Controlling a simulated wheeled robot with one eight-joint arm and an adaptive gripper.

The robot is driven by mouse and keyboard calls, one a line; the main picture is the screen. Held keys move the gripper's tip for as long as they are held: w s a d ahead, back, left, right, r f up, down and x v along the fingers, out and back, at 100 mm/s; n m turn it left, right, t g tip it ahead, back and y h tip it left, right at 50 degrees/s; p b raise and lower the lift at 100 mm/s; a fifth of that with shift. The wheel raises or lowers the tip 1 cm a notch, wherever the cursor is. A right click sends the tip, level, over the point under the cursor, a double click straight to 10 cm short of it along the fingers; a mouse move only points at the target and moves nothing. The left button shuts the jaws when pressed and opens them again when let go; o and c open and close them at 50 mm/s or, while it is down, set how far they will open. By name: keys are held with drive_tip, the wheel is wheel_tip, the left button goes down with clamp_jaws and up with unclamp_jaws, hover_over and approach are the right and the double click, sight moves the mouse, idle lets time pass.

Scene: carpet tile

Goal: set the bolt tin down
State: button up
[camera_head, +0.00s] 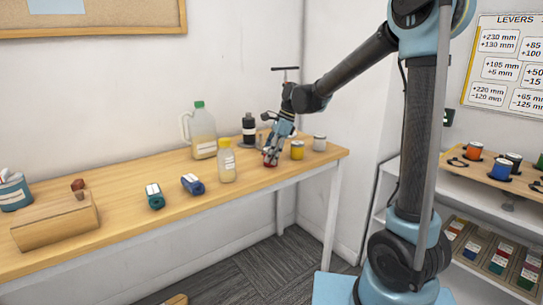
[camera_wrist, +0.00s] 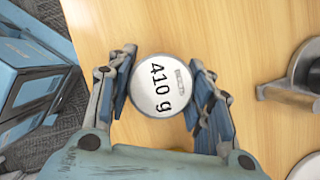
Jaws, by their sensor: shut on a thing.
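The bolt tin (camera_wrist: 163,87) is round with a pale lid marked "410 g". In the wrist view it sits between the two fingers of my gripper (camera_wrist: 165,92), which is shut on its sides. In the head view my gripper (camera_head: 271,155) points down over the wooden table, and a little of the tin's red side (camera_head: 270,164) shows below the fingers. The tin is at or very near the tabletop; I cannot tell whether it touches. The fingers hide most of it.
A yellow tin (camera_head: 297,150) and a pale tin (camera_head: 319,143) stand just right of my gripper. A dark bottle (camera_head: 249,130), a jug (camera_head: 203,138) and a small bottle (camera_head: 226,164) stand left. The front table edge (camera_head: 250,192) is close; bare wood lies between.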

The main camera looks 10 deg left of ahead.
drive_tip(key=o, duration=1.4)
drive_tip(key=shift+c, duration=0.2)
drive_tip(key=v, duration=1.2)
drive_tip(key=s+d+f+n+t, duration=0.1)
drive_tip(key=s+d+n, duration=0.25)
drive_tip(key=d, duration=0.75)
drive_tip(key=s+d+f+n+t+h, duration=0.1)
drive_tip(key=s+d+f+n+h, duration=0.1)
drive_tip(key=s+d+f+n, duration=0.3)
drive_tip(key=s+d+f+n+t+h, duration=0.2)
drive_tip(key=s+d+f+n, duration=0.3)
drive_tip(key=s+d+f, duration=0.9)
drive_tip(key=s+d, duration=0.2)
drive_tip(key=d, duration=0.4)
drive_tip(key=shift+s+d, duration=0.3)
drive_tip(key=shift+d, duration=0.1)
